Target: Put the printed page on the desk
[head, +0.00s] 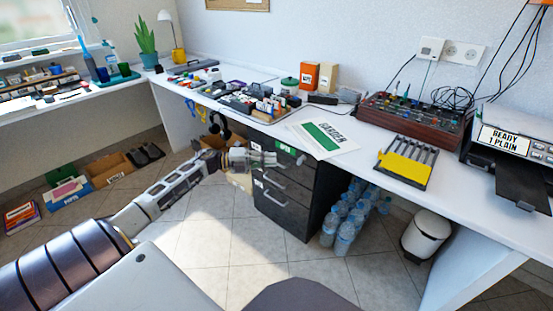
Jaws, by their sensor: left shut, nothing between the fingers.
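A white page (340,146) with a green band and a printed word that looks like "GARDEN" lies on the white desk (371,166), close to its front edge. My left gripper (273,158) is shut and empty. It is to the left of the page and a little lower in the picture, in front of the dark drawer cabinet (285,196), apart from the page. The printer (507,139) at the far right has a sign reading "READY 1 PLAIN", and its dark front tray (522,187) shows no sheet. My right gripper is not in view.
A yellow and grey rack (405,164) and a red-brown mixer-like box (414,117) stand right of the page. A crowded tray of small items (259,103) is to its left. Water bottles (345,236) and a white bin (426,234) stand on the floor below.

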